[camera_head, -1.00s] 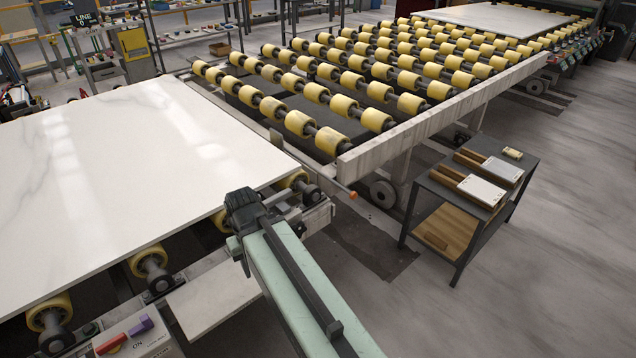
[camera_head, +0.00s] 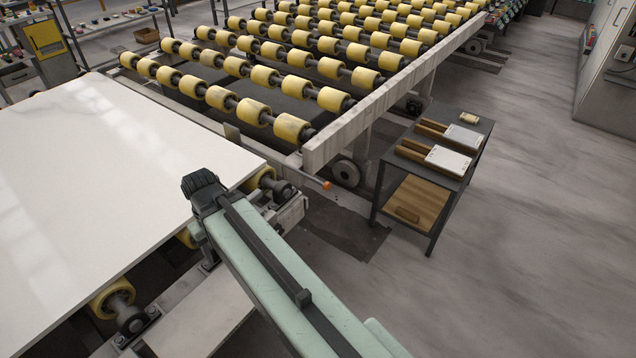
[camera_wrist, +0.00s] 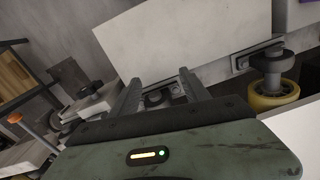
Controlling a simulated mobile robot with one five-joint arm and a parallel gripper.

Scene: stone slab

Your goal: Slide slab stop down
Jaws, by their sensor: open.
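A small upright metal plate (camera_head: 231,132), which looks like the slab stop, stands in the gap between the white slab (camera_head: 110,160) and the roller conveyor. An orange-tipped rod (camera_head: 325,184) sticks out at the conveyor's near corner. My gripper (camera_wrist: 160,92) is open and empty, apart from the plate, with a pale board beyond its fingers. In the head view I cannot make out its fingers; my arm is beside the slab's corner.
Yellow rollers (camera_head: 229,100) fill the conveyor behind its pale side rail (camera_head: 375,115). A dark side table (camera_head: 440,180) with two flat items on top stands at right. A yellow roller (camera_wrist: 272,95) is close at the wrist view's right. Floor right of the table is clear.

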